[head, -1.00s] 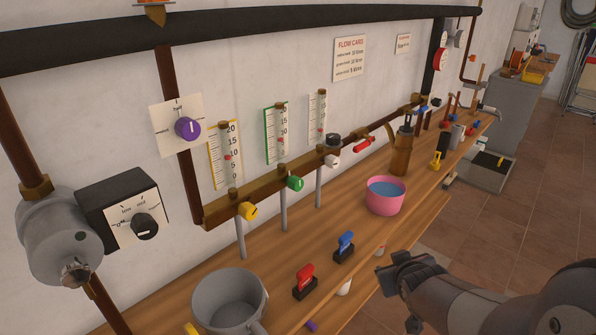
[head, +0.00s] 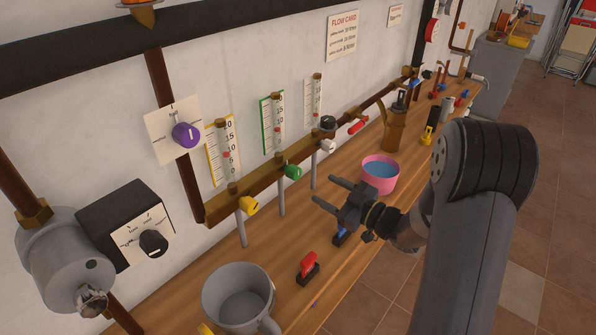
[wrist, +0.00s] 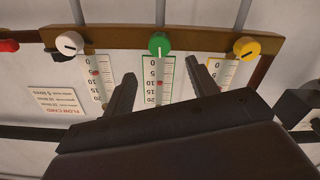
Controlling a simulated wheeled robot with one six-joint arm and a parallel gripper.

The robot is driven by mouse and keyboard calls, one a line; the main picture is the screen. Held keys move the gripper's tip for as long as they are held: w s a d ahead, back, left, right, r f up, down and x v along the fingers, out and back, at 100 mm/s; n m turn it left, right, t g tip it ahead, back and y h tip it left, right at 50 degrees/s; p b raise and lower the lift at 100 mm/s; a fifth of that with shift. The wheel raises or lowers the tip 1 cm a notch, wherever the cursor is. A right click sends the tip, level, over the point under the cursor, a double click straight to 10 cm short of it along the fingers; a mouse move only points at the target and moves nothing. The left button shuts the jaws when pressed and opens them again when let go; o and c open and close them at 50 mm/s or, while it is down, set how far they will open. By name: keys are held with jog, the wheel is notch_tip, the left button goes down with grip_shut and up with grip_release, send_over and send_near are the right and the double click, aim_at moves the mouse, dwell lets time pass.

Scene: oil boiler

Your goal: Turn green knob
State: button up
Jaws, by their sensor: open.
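The green knob (head: 293,171) sits on the brass manifold (head: 262,188), between the yellow knob (head: 249,205) and the white knob (head: 327,146). It also shows in the wrist view (wrist: 159,43), with a pale line on its face pointing down in that picture. My gripper (head: 323,192) is open and empty, to the right of the green knob and apart from it, with its fingers pointing toward the manifold. In the wrist view the fingers (wrist: 165,82) lie spread below the green knob, on either side of its green-edged gauge (wrist: 159,80).
The pink bowl of water (head: 380,175) stands behind my gripper. A blue-handled object (head: 340,236) is partly hidden beneath it. A red-handled object (head: 307,266) and a grey pot (head: 240,298) stand on the bench nearer. A brass can (head: 396,128) stands farther along.

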aim_at(298, 175)
jog(key=p+x, duration=0.2)
jog(key=x, duration=0.8)
jog(key=shift+c, duration=0.4)
jog(key=c, duration=0.9)
